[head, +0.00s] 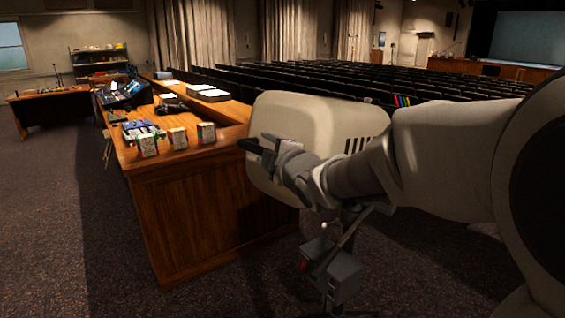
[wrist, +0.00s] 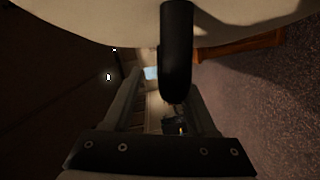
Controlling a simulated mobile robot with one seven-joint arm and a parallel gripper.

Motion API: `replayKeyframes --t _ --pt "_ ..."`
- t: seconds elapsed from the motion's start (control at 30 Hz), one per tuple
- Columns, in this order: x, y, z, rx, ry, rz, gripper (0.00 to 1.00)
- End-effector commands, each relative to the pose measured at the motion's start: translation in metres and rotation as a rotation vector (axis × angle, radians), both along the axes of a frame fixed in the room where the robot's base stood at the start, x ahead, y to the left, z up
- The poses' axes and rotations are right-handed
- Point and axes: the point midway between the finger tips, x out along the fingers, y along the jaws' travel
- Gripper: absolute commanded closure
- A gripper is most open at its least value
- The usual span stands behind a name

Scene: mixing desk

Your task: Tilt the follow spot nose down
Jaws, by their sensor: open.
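The follow spot (head: 315,112) is a cream, rounded housing with dark vent slots, on a stand to the right of the wooden desk. A black handle (head: 252,146) sticks out from its near left end. In the wrist view the handle (wrist: 176,50) hangs down from the cream housing (wrist: 85,18), which fills the top edge. My gripper (head: 275,150) is at the handle, in front of the housing. In the wrist view its two fingers (wrist: 165,105) are apart, with the handle's end showing between them. I cannot tell whether they touch it.
A grey box (head: 331,272) hangs on the stand below the housing. The wooden desk (head: 205,222) bears small boxes (head: 178,138), papers and a mixing console (head: 122,92). Rows of dark seats (head: 300,84) lie beyond. Carpet (head: 60,220) at the left is clear.

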Motion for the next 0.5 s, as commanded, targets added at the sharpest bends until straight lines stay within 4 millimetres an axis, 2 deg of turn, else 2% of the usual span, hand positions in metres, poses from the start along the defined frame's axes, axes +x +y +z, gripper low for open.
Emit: replayKeyframes --t 0.5 --pt "-0.082 -0.034 0.012 -0.001 -0.005 -0.002 0.43"
